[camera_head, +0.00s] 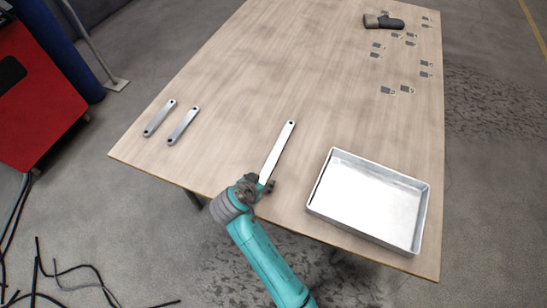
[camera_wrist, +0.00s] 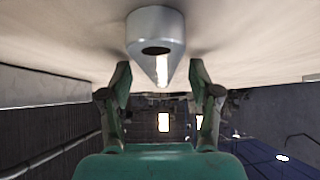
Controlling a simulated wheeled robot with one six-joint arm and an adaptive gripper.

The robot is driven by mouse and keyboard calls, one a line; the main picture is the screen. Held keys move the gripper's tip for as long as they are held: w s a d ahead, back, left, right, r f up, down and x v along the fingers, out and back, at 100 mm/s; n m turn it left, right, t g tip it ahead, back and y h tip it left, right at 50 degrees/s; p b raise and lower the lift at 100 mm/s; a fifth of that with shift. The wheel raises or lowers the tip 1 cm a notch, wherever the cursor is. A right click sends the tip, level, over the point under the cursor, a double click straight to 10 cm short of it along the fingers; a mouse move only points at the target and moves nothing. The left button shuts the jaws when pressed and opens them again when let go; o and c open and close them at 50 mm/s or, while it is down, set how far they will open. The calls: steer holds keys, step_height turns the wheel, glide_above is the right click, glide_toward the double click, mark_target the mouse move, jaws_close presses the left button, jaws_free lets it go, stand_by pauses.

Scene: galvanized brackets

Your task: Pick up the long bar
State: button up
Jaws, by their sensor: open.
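The long bar (camera_head: 277,153) is a flat silvery strip with a hole at its far end. It lies on the wooden table, left of the tray, slanting up to the right. My gripper (camera_head: 259,185) is at its near end and hides that end in the head view. In the wrist view the metal end of the bar (camera_wrist: 156,24), with a dark hole, shows between and just beyond the fingers of my open gripper (camera_wrist: 159,72). I cannot tell whether the fingers touch it.
Two shorter bars (camera_head: 160,118) (camera_head: 183,126) lie at the table's left. A shallow metal tray (camera_head: 424,220) stands at the right near corner. Several small plates (camera_head: 388,91) and a dark tool (camera_head: 384,22) are at the far right. The table's (camera_head: 235,80) middle is clear.

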steer(key=shift+c, duration=0.2)
jaws_close()
steer(key=shift+r, duration=0.1)
steer(key=shift+r, duration=0.1)
